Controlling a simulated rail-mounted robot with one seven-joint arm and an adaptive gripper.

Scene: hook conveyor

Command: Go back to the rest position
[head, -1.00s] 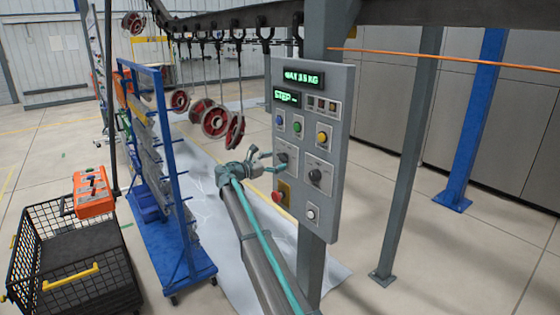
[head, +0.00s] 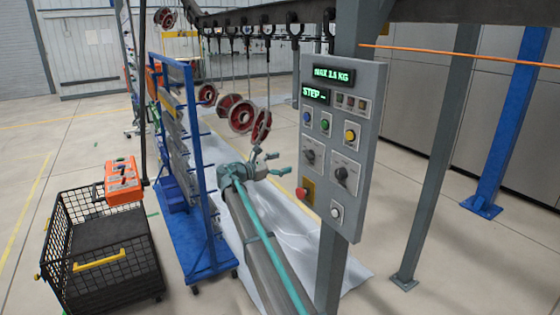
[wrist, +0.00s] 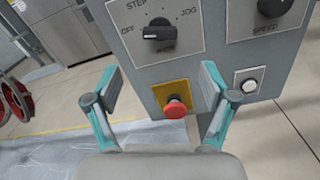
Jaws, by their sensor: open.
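My gripper (head: 272,164) is open and empty, to the left of the control panel (head: 372,85) in the head view. In the wrist view its two teal fingers (wrist: 160,92) are spread wide, with the panel's lower part (wrist: 205,60) beyond them. The red emergency button (wrist: 175,108) on its yellow plate shows between the fingers, apart from them. The STEP/JOG selector knob (wrist: 160,34) is above it. A white button (wrist: 249,86) is to the right. In the head view the panel's display (head: 315,94) reads STEP.
Red wheels (head: 236,113) hang from the overhead hook conveyor (head: 270,16) behind my arm. A blue rack (head: 190,170) stands left of my arm. A black wire basket (head: 100,245) and an orange box (head: 123,182) are farther left. A grey post (head: 440,150) stands right of the panel.

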